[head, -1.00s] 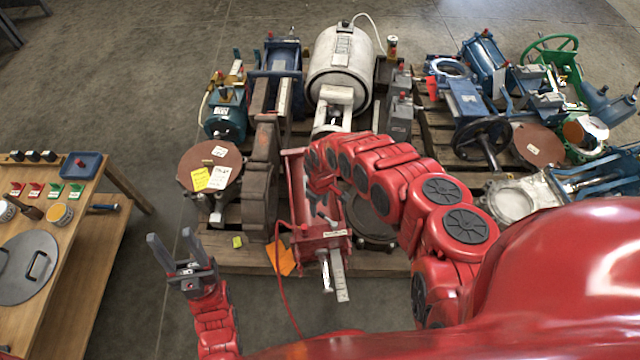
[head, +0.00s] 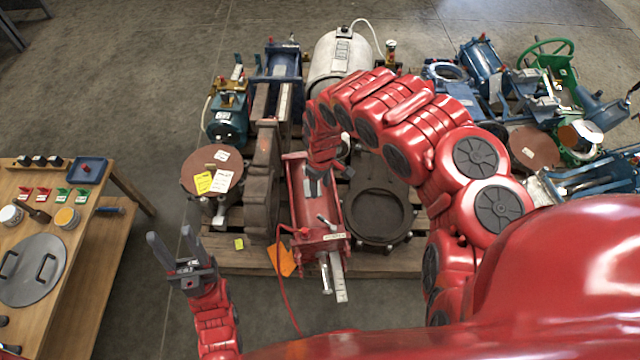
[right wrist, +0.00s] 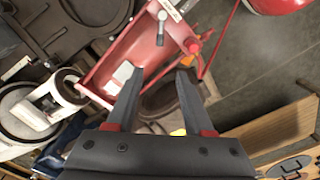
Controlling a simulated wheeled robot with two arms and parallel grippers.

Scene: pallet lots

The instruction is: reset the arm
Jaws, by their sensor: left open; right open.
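My left gripper (head: 179,250) is open and empty, fingers pointing up, over the floor between the wooden table and the pallet. My right arm curves in from the right over the pallet. My right gripper (right wrist: 158,82) is open with nothing between its fingers in the right wrist view. In the head view its fingers (head: 316,188) hang above the red actuator (head: 313,210); whether they touch it cannot be told. The red actuator also shows ahead of the fingers in the right wrist view (right wrist: 130,50).
A pallet (head: 235,262) holds a white cylinder (head: 338,68), a brown disc with yellow and white tags (head: 208,158) and a dark ring (head: 378,215). A second pallet of blue and green valves stands right. A wooden table (head: 92,228) with a grey lid (head: 30,270) stands left.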

